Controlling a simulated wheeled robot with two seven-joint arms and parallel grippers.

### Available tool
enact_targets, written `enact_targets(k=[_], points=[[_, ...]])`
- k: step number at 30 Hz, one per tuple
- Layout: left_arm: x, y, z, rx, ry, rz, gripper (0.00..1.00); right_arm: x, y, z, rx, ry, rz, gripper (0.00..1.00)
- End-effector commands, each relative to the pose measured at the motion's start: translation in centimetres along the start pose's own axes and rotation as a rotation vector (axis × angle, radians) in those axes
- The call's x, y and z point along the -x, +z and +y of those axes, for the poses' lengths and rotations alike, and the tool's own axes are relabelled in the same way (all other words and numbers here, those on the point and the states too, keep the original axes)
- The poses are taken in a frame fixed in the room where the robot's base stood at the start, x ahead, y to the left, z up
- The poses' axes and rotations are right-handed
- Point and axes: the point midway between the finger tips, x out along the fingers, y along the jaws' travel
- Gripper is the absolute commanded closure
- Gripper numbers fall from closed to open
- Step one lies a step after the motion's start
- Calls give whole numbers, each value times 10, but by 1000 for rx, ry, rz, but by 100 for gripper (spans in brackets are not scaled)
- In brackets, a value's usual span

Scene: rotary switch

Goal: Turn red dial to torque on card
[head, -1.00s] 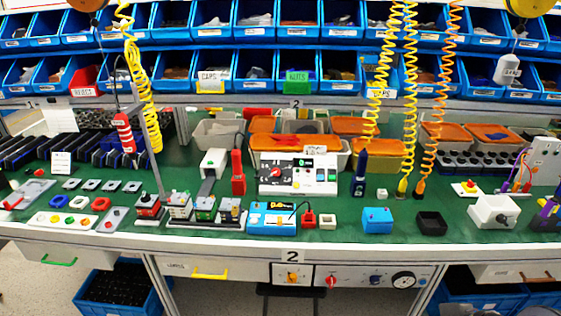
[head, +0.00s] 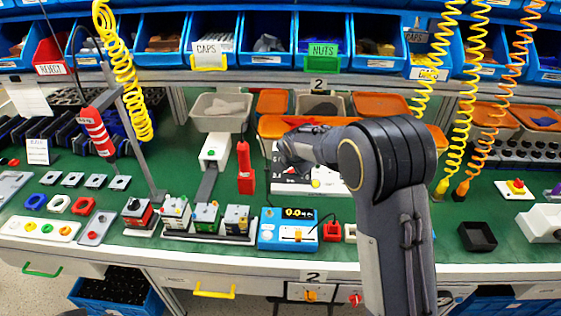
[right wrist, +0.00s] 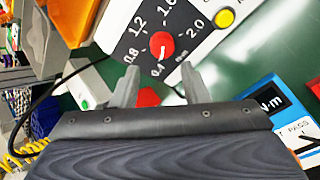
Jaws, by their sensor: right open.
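The red dial (right wrist: 162,45) sits on a black scale panel (right wrist: 133,45) marked from about 0.4 to 2.0, in the right wrist view. Its pale pointer seems to face the low, 0.4 end. My right gripper (right wrist: 159,70) is open, its two fingertips just short of the dial, one on each side of its line; nothing is between them. In the head view my right arm (head: 385,165) hides the dial and much of its white box (head: 335,184). A white card (head: 38,150) stands at the left; its text is too small to read. My left gripper is not in view.
A yellow button (right wrist: 225,18) is beside the scale. A blue tester (head: 285,232) with a lit display stands in front of the box. A red tool (head: 245,168) stands left of it, and orange bins (head: 360,128) are behind.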

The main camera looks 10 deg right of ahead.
Motion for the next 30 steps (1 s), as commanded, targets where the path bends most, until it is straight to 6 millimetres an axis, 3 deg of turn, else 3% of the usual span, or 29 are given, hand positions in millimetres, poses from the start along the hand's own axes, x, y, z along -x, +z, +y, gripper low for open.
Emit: enact_targets(k=[12, 24, 30], points=[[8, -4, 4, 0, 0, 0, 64, -61, 0, -2, -5, -5, 2, 59], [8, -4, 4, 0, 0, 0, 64, -72, 0, -2, -6, -3, 3, 59], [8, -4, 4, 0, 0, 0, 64, -72, 0, -2, -6, -3, 3, 84]])
